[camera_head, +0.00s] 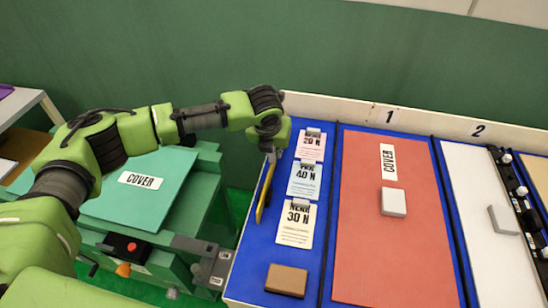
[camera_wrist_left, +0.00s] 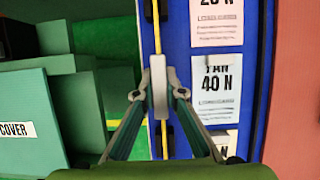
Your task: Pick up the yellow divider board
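The yellow divider board (camera_head: 265,190) stands on edge as a thin strip along the left side of the blue tray (camera_head: 240,285). In the left wrist view it shows edge-on as a narrow yellow line (camera_wrist_left: 158,30), with a light grey piece (camera_wrist_left: 158,85) on it at the middle. My left gripper (camera_head: 271,150) is over the board's far part. In the left wrist view its fingertips (camera_wrist_left: 158,80) lie close on both sides of the grey piece and appear closed on it. The gripper hides part of the board. My right gripper is not in view.
Three label cards, including the 40 N card (camera_head: 305,181), lie just right of the board. A brown block (camera_head: 286,280) is at the tray's near end. A red panel (camera_head: 385,250) with a white block (camera_head: 393,202) lies further right. A green machine cover (camera_head: 140,205) stands left.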

